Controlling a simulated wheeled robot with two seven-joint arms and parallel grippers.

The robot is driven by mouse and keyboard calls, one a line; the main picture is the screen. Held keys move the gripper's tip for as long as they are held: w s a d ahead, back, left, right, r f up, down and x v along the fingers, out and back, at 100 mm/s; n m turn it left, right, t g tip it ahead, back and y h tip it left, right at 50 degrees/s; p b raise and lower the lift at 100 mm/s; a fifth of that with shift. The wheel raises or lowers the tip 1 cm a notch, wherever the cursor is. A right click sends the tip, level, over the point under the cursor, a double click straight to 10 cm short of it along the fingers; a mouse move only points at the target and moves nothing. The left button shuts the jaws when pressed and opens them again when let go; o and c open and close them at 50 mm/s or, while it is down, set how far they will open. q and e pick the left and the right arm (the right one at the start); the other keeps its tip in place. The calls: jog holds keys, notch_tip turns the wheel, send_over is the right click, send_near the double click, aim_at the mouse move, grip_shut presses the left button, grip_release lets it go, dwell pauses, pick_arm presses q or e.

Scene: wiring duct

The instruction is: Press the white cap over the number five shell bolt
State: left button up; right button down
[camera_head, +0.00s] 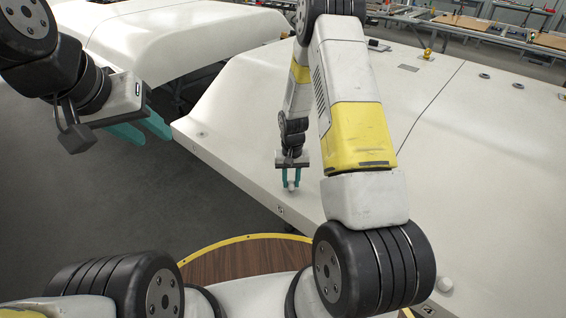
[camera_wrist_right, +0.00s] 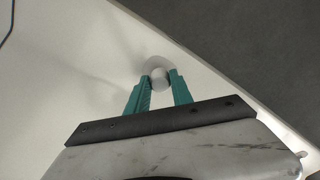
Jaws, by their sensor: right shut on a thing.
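My right gripper (camera_head: 291,180) is low over the front edge of the large white shell (camera_head: 230,130), fingers pointing down. It is shut on a small white cap (camera_head: 291,187), which also shows between the teal fingertips in the right wrist view (camera_wrist_right: 159,80). The cap is at or very near the shell surface; I cannot tell if it touches. Any bolt under it is hidden. A small marked plate (camera_head: 281,210) is on the shell's edge just below the gripper; its number is too small to read. My left gripper (camera_head: 140,130) is open and empty, off the shell's left end.
A round white knob-like piece (camera_head: 445,284) sits on the shell at lower right. A small bolt-like fitting (camera_head: 202,134) is near the shell's left corner. Another white shell (camera_head: 170,40) stands behind. Dark open floor (camera_head: 120,210) lies left of the shell.

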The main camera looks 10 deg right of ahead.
aim_at(291, 182)
jog(key=shift+f, duration=1)
jog(key=c, duration=1)
grip_release()
jog(key=shift+c, duration=0.2)
jog(key=shift+r, duration=3.9)
